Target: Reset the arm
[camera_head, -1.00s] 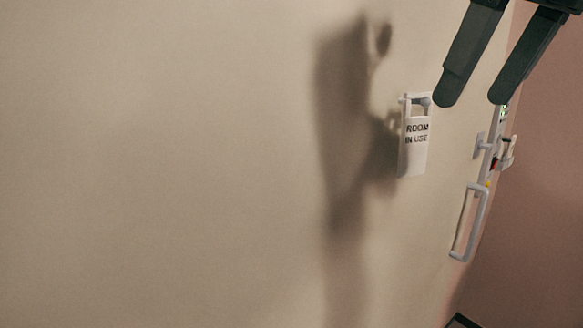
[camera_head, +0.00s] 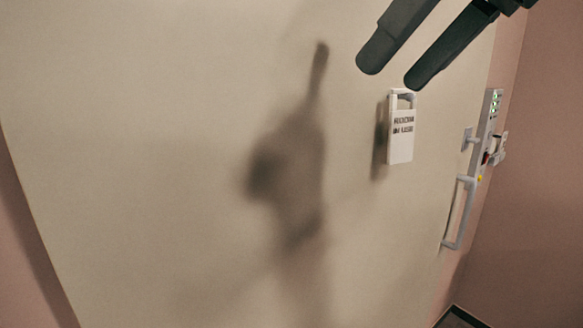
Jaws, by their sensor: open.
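My gripper (camera_head: 391,80) reaches in from the top right of the head view. Its two dark fingers are apart with nothing between them. The fingertips are above a white "ROOM IN USE" sign (camera_head: 402,143), which hangs by its loop on a beige door-like panel (camera_head: 170,130). The sign looks apart from the fingers. The sign's lettering is blurred now. What the loop hangs on is hard to make out.
A white pull handle (camera_head: 460,213) is at the panel's right edge. Pink wall (camera_head: 535,180) lies to the right. A dark floor edge (camera_head: 458,319) shows at the bottom.

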